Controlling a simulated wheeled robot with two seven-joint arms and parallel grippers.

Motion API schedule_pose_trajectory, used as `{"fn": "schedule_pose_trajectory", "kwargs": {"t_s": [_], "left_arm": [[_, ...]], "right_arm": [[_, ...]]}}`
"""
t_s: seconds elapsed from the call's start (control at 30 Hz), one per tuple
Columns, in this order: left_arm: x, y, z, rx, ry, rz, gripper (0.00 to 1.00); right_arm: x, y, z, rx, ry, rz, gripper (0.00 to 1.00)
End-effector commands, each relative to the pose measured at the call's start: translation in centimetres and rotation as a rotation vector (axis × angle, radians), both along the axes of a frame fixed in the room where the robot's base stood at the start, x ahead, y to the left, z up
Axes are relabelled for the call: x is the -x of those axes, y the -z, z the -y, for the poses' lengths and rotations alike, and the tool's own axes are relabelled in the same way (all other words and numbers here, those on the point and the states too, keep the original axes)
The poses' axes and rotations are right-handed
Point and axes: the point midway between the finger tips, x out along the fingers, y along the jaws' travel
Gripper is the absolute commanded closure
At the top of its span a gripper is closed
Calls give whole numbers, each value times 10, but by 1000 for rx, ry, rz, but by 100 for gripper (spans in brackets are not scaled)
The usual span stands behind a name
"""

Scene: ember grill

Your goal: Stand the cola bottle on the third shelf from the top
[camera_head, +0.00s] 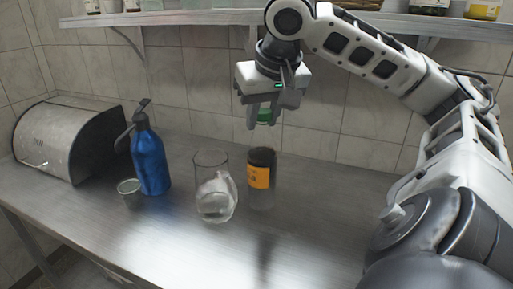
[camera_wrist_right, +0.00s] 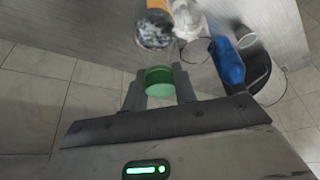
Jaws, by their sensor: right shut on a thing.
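My right gripper (camera_head: 264,117) hangs above the back of the counter, beneath the wall shelf. It is shut on a small green round thing (camera_head: 265,115), which also shows as a short green cylinder (camera_wrist_right: 158,82) between the fingers in the right wrist view. The held thing is mostly hidden by the fingers in the head view, and I cannot tell exactly what it is. It is clear of the counter. I cannot make out a cola bottle in either view. My left gripper is not in view.
A wall shelf (camera_head: 190,18) holds several containers above.

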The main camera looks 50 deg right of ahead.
Motion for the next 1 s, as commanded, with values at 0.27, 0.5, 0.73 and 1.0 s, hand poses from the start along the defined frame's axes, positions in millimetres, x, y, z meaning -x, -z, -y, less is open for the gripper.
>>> {"fn": "schedule_pose_trajectory", "kwargs": {"t_s": [0.27, 0.5, 0.73, 1.0], "left_arm": [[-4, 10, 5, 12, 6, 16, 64], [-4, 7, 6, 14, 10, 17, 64], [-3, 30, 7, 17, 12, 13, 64], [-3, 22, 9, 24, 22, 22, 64]], "right_arm": [[-26, 43, 28, 0, 2, 0, 100], [-34, 54, 37, 1, 1, 2, 100], [-39, 86, 42, 2, 0, 1, 100], [-39, 92, 41, 2, 0, 4, 100]]}}
